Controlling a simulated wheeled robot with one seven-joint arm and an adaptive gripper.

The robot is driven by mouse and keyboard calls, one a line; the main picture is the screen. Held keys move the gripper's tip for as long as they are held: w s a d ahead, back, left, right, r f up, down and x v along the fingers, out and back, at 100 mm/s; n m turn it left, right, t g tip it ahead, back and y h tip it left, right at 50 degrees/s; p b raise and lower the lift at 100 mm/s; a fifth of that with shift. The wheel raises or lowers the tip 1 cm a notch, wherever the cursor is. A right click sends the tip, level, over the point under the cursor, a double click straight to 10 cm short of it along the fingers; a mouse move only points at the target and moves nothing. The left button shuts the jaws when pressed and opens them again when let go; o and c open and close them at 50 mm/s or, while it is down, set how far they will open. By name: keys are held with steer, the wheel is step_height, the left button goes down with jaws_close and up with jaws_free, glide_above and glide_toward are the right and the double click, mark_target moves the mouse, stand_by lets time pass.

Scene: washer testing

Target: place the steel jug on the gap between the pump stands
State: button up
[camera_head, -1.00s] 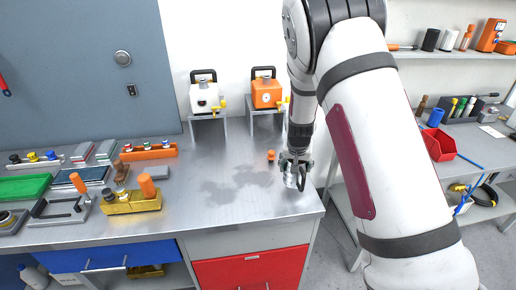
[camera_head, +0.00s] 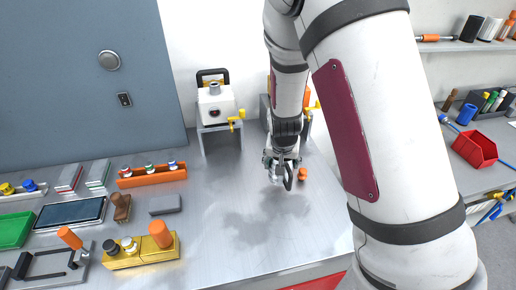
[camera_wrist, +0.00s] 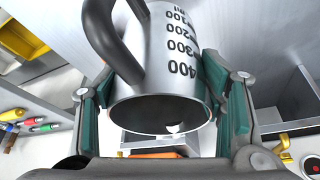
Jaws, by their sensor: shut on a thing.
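The steel jug (camera_wrist: 165,60) has black volume marks and a dark handle. In the wrist view it sits between the two fingers of my gripper (camera_wrist: 163,95), which is shut on it. In the head view my gripper (camera_head: 281,160) points down with the jug (camera_head: 276,178), small and partly hidden, above the bench. The left pump stand (camera_head: 203,144) carries a white pump (camera_head: 216,103) with a yellow valve. The right stand and its orange pump are mostly hidden behind my arm. The gap between the stands lies behind and left of my gripper.
An orange cap (camera_head: 303,174) stands on the bench just right of the jug. Trays, a brass block (camera_head: 140,252) and an orange rack (camera_head: 152,174) fill the bench's left side. The bench middle (camera_head: 225,200) is clear. A red bin (camera_head: 474,148) is at right.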

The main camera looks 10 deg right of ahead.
steer(key=shift+w+a+f+p, duration=0.2)
steer(key=shift+w+f, duration=0.6)
steer(key=shift+w, duration=1.8)
steer(key=shift+w+a+f+p, duration=0.1)
steer(key=shift+w+a+f, duration=0.5)
steer(key=shift+w, duration=2.05)
steer(key=shift+w+d+f+p, duration=0.1)
steer(key=shift+w+f, duration=0.95)
steer(key=shift+w, duration=1.55)
steer(key=shift+f, duration=0.1)
steer(key=o, duration=1.2)
steer(key=shift+f, duration=0.1)
steer(key=shift+o, duration=0.2)
